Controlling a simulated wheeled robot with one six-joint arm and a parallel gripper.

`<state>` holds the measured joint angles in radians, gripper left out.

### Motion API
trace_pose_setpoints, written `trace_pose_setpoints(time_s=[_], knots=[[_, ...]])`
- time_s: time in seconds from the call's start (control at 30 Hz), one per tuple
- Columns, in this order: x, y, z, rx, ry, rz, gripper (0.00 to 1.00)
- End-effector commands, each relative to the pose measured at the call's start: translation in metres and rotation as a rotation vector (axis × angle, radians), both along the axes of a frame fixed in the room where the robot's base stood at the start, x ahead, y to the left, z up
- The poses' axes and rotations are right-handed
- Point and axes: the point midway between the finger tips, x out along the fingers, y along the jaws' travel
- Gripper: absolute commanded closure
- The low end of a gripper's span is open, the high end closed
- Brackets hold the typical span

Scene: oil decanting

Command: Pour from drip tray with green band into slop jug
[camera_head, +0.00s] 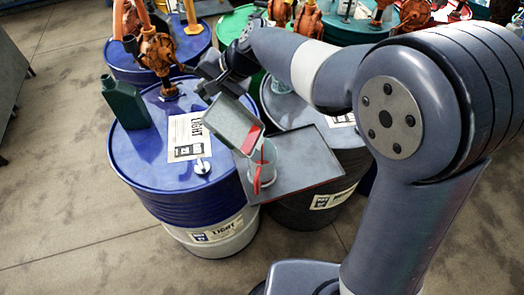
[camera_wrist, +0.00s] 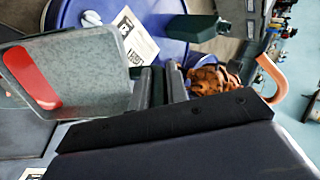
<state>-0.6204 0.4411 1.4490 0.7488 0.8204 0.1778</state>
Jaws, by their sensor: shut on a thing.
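The drip tray (camera_head: 229,120) is a shallow grey-green tray, tilted, with red liquid gathered at its low end. My gripper (camera_head: 210,88) is shut on the tray's far edge. The tray also shows in the wrist view (camera_wrist: 105,65), beside my gripper's fingers (camera_wrist: 163,84), with the red liquid at the end away from them. I cannot make out a green band. The slop jug (camera_head: 267,163), pale with a red handle, stands upright just below the tray's low end. Whether liquid is running into it is not clear.
The jug stands on a flat dark grey stand (camera_head: 300,175). A blue drum (camera_head: 140,165) at left bears a dark green bottle (camera_head: 124,104), a label sheet and an orange pump (camera_head: 158,55). More drums with pumps crowd the back. Open floor lies at left.

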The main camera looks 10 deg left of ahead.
Motion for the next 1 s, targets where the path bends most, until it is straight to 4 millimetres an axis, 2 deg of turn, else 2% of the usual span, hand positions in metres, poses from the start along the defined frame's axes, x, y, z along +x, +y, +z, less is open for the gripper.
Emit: trace_pose_setpoints(time_s=[1.0], knots=[[-0.003, -0.02, 0.014, 0.122, -0.019, -0.002, 1.0]])
